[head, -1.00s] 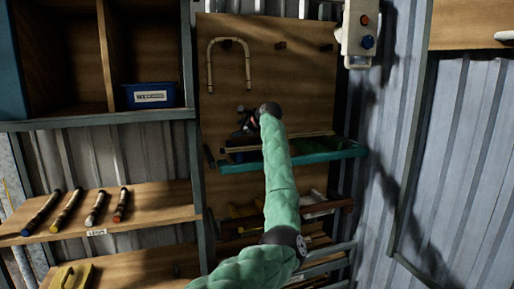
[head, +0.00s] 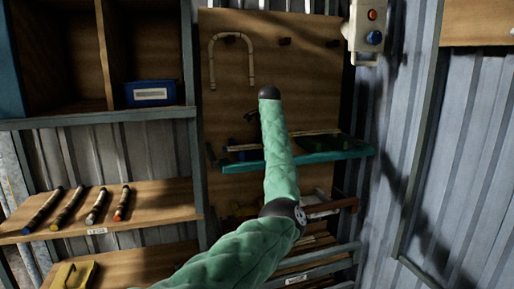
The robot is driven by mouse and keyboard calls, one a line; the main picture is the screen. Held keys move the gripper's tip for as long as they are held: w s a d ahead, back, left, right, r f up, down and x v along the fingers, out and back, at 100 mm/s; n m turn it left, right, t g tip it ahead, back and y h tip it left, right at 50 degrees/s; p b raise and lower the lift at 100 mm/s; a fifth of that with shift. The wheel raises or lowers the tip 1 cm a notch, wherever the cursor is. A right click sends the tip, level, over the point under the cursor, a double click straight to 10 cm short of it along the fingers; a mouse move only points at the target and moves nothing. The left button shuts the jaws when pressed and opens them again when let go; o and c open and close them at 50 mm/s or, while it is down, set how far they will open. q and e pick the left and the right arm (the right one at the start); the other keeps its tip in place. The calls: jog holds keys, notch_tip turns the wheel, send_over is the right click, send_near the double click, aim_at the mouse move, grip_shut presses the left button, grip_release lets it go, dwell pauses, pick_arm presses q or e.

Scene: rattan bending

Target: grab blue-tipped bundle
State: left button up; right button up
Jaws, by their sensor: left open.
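The blue-tipped bundle (head: 42,212) is a dark stick-like bundle with its blue end toward the front. It lies at the left end of a row of bundles on the wooden shelf at left. My left gripper (head: 251,116) is a small dark shape in front of the pegboard, mostly hidden behind my green-sleeved arm. It is open, well right of the bundle and apart from it. No bundle is visible in it. My right gripper is out of view.
Yellow-, white- and red-tipped bundles (head: 67,210) (head: 98,206) (head: 122,203) lie beside it on the shelf (head: 165,200). A metal post (head: 197,150) stands between shelf and pegboard (head: 300,75). A teal ledge (head: 335,155) and a bent rattan hoop (head: 212,65) are near my arm.

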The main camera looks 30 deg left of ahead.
aim_at(257, 146)
pick_arm(q)
jog(key=shift+x, duration=1.65)
jog(key=shift+r, duration=0.15)
jog(key=c, duration=1.1)
